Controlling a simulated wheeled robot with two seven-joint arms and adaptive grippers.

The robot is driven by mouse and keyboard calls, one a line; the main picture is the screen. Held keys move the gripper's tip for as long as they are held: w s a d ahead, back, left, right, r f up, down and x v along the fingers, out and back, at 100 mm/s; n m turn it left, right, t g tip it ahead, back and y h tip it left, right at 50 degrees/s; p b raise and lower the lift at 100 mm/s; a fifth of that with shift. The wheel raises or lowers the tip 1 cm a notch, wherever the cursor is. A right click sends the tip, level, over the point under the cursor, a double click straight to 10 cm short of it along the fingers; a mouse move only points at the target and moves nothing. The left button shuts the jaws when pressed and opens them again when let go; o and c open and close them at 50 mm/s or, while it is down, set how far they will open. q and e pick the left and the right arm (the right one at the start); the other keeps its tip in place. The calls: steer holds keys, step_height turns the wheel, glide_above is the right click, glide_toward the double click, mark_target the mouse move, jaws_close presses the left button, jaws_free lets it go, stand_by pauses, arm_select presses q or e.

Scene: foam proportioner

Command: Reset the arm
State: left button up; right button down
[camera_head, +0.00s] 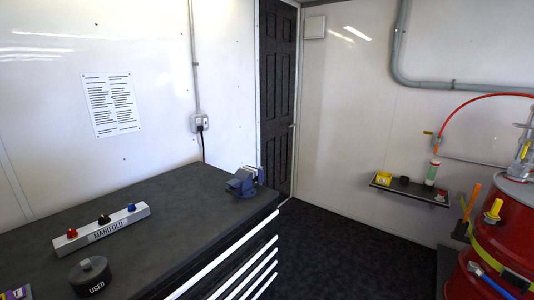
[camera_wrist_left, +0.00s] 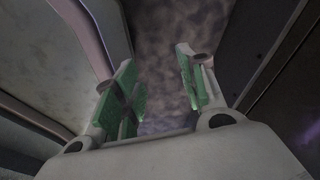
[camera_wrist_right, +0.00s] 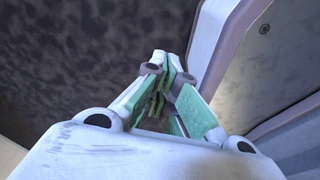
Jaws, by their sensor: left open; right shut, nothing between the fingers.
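Neither of my arms shows in the head view. In the left wrist view my left gripper (camera_wrist_left: 158,85) is open, with its two green-padded fingers apart and nothing between them. Dark mottled floor lies beyond its fingertips. In the right wrist view my right gripper (camera_wrist_right: 170,68) is shut, its fingertips together and empty. Dark mottled floor shows beyond it too, with a pale panel on the right side of that view. Neither gripper touches any object that I can see.
A dark-topped workbench (camera_head: 165,225) stands at left with a manifold block (camera_head: 103,229), a black "USED" container (camera_head: 90,276) and a blue vise (camera_head: 244,182). A small wall shelf (camera_head: 410,190) and red drums (camera_head: 500,240) stand at right. The floor (camera_head: 345,255) between is clear.

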arm_select(q)
steer(key=shift+s+a+r+p, duration=0.1)
steer(key=shift+s+a+p, duration=0.15)
steer(key=shift+s, duration=0.5)
steer(key=shift+s+a+p, duration=0.15)
steer(key=shift+s+a, duration=0.2)
steer(key=shift+s, duration=0.4)
arm_select(e)
steer(key=shift+s+d+r, duration=0.1)
steer(key=shift+s+d, duration=0.2)
steer(key=shift+s, duration=0.45)
steer(key=shift+s+d, duration=0.3)
steer(key=shift+s, duration=0.45)
